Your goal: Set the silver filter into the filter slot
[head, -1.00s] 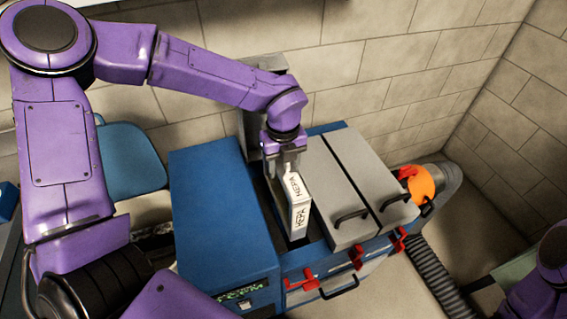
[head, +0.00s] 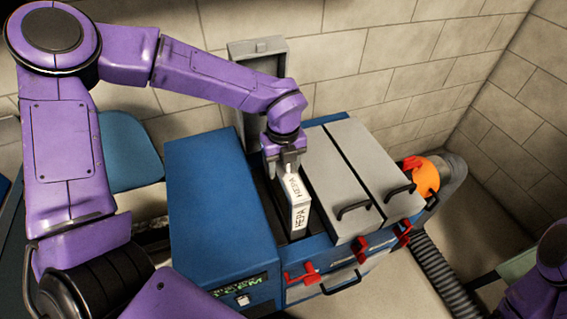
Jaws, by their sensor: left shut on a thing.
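The silver filter (head: 300,210) is a slim upright box with HEPA lettering on its front and top. My left gripper (head: 288,167) is shut on its top rear part from above. The filter stands over the filter slot (head: 280,232), a dark narrow opening in the blue machine (head: 215,215). Its lower part appears to be inside the opening; how deep it sits is hidden. The slot's grey lid (head: 258,49) stands open behind it. My right gripper is not in view; only a purple part of the right arm shows at the right edge.
Two closed grey lids (head: 345,180) with black handles lie right of the slot. Red latches (head: 302,273) line the machine's front. An orange part (head: 425,178) and a ribbed hose (head: 440,270) are at the right. A blue chair (head: 128,152) stands at the left.

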